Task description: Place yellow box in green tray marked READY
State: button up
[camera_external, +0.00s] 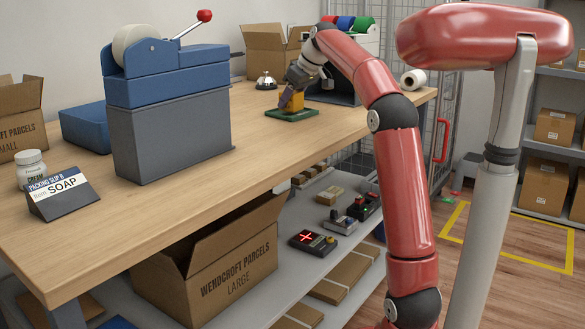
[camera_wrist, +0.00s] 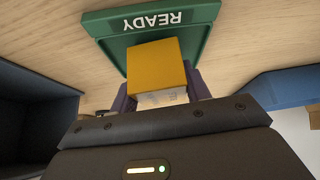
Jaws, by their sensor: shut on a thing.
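The yellow box (camera_wrist: 157,68) is between the two fingers of my gripper (camera_wrist: 160,90) in the wrist view. It also shows in the external view (camera_external: 298,101), below my gripper (camera_external: 291,97). My gripper is shut on it. The green tray (camera_external: 291,115) lies flat on the counter, and its raised edge reads READY in the wrist view (camera_wrist: 150,22). The box is over the tray, covering much of the tray floor in the wrist view. I cannot tell whether its underside touches the tray.
A silver bell (camera_external: 266,81) and an open carton (camera_external: 263,48) stand behind the tray. A grey and blue tape machine (camera_external: 170,110) stands to the left, with a blue bin (camera_external: 86,127) beside it. The counter (camera_external: 220,185) is clear in front of the tray.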

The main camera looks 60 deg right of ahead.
jog(key=shift+f, duration=0.4)
jog(key=shift+f, duration=0.15)
jog(key=o, duration=1)
jog(key=shift+s+r, duration=0.1)
jog(key=shift+r, duration=0.3)
jog(key=p+v, duration=0.1)
jog(key=v, duration=1)
jog(key=shift+s+r+p, duration=0.2)
jog(key=shift+p, duration=0.15)
